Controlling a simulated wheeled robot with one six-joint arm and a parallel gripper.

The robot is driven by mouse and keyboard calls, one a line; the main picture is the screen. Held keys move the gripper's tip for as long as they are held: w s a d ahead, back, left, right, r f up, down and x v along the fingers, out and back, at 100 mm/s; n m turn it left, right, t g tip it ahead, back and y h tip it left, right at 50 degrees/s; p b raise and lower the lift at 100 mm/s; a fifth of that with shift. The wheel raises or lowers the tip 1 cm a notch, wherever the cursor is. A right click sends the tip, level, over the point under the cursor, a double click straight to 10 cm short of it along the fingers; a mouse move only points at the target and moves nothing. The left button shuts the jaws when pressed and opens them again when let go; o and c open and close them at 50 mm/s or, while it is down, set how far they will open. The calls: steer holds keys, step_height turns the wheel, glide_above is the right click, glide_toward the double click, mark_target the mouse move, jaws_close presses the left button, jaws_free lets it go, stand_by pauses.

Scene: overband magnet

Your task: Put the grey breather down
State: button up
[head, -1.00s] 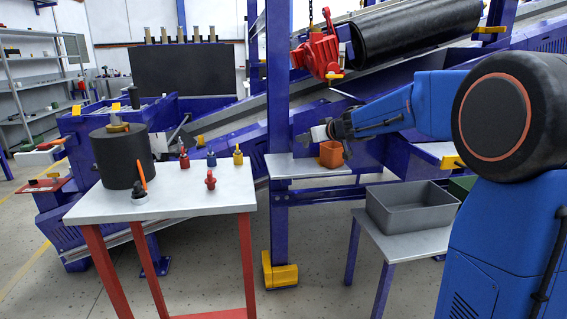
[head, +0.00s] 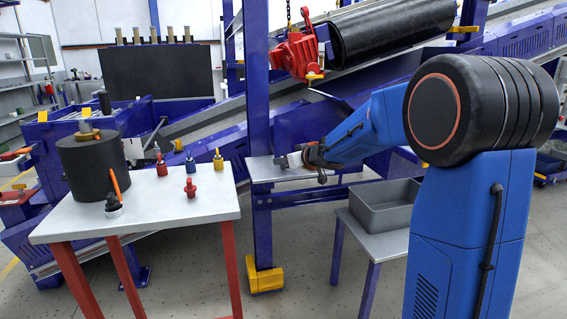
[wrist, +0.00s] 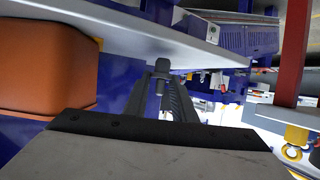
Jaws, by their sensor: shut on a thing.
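My gripper (head: 288,161) is at the small grey shelf on the blue post in the head view. In the wrist view its fingers (wrist: 161,90) are shut on a small grey piece, taken to be the grey breather (wrist: 162,66), whose rounded end shows between the fingertips. In the head view a small pale grey tip (head: 280,162) shows at the gripper's end, low over or beside the shelf (head: 262,171). I cannot tell whether it touches the shelf.
An orange bin (wrist: 45,60) is close beside the gripper in the wrist view. A grey crate (head: 385,215) stands on a lower table. The left table (head: 140,220) holds a black drum (head: 92,168) and several small red, blue and yellow fittings. A red hanging magnet (head: 297,55) is above.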

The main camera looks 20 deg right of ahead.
steer(key=shift+f, duration=0.3)
steer(key=shift+f, duration=0.1)
steer(key=o, duration=1)
steer(key=shift+o, duration=0.2)
